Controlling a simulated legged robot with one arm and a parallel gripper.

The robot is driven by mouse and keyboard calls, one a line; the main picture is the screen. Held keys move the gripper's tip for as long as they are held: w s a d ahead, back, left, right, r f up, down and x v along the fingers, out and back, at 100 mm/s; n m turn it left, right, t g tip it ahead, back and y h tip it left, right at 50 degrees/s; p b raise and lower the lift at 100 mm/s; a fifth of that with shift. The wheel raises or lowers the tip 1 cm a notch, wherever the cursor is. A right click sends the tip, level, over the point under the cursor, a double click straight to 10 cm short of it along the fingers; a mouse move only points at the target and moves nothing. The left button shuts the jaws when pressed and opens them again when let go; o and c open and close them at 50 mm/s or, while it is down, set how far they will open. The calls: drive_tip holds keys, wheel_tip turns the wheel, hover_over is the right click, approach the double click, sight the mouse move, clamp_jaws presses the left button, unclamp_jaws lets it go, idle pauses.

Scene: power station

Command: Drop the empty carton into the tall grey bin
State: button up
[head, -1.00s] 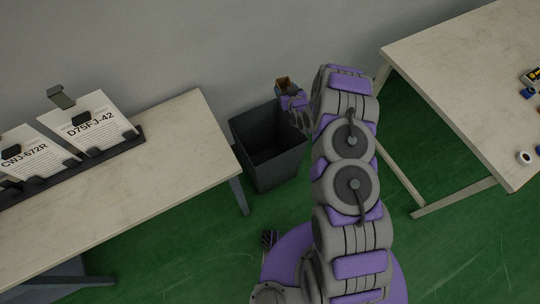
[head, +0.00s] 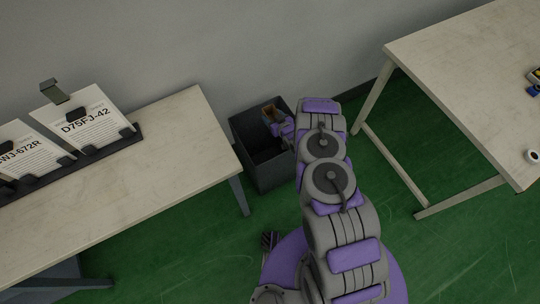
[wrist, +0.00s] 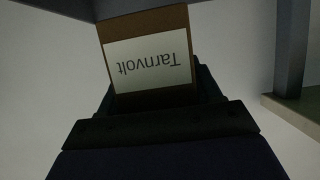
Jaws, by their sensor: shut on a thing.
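The small brown carton (head: 269,114) is held in my gripper (head: 275,121), at the end of my outstretched arm. In the head view the carton overlaps the back part of the opening of the tall dark grey bin (head: 277,174). How high it is above the rim is hard to tell. In the wrist view the carton (wrist: 150,28) shows a white label reading "Tarnvolt" upside down, with the dark gripper (wrist: 160,115) shut on its near end. The bin stands on the floor against the wall, and my arm hides part of its right side.
A pale table (head: 130,190) stands left of the bin, with a dark rack (head: 100,150) holding printed sheets. Another pale table (head: 470,80) stands right, with small items at its right edge. Green floor (head: 385,215) lies open between them.

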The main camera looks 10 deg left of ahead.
drive_tip(key=f, duration=0.1)
drive_tip(key=f+b, duration=0.1)
drive_tip(key=shift+a+f, duration=0.3)
drive_tip(key=shift+a, duration=0.05)
drive_tip(key=shift+d+r, duration=0.1)
drive_tip(key=shift+d, duration=0.35)
drive_tip(key=o, duration=1.1)
drive_tip(key=shift+a, duration=0.35)
drive_tip(key=shift+d, duration=0.1)
drive_tip(key=shift+s+d, duration=0.1)
drive_tip(key=shift+d, duration=0.05)
drive_tip(key=p+v, duration=0.6)
drive_tip(key=v, duration=1)
drive_tip(key=shift+s+d+r, duration=0.1)
drive_tip(key=shift+s+d, duration=0.05)
drive_tip(key=shift+s, duration=0.25)
